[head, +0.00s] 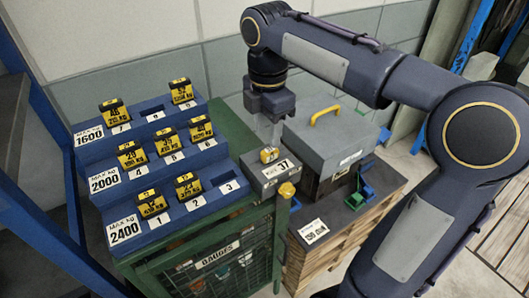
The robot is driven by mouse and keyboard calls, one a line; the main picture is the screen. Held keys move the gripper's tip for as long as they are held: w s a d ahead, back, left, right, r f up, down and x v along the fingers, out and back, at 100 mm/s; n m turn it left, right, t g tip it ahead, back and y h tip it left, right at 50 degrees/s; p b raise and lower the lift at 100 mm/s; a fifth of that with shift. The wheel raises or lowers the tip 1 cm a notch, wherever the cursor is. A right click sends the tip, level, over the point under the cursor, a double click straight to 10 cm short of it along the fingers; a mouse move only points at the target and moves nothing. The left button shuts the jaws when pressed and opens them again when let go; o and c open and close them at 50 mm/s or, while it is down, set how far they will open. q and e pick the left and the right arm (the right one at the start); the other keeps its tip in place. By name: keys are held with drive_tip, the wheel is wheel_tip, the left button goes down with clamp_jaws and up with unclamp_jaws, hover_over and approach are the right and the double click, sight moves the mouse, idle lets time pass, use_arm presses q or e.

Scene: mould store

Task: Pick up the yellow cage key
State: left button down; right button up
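A small yellow knob-like piece (287,190) sits at the upper right front corner of the green mesh cage (215,262); it looks like the cage key, but it is too small to be sure. Another small yellow piece (269,155) rests on a grey box (258,178) with a "37" label, on the cage top. My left gripper is out of view.
A blue stepped rack (165,222) with several yellow-black blocks stands left on the cage. A grey case (325,150) with a yellow handle stands right, above a pallet stack (335,240). Green and blue pieces (360,192) lie beside it. Blue posts stand at far left.

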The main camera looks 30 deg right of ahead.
sight(270, 149)
drive_tip(key=f, duration=0.5)
drive_tip(key=shift+d+f, duration=0.2)
drive_tip(key=shift+d, duration=0.1)
clamp_jaws()
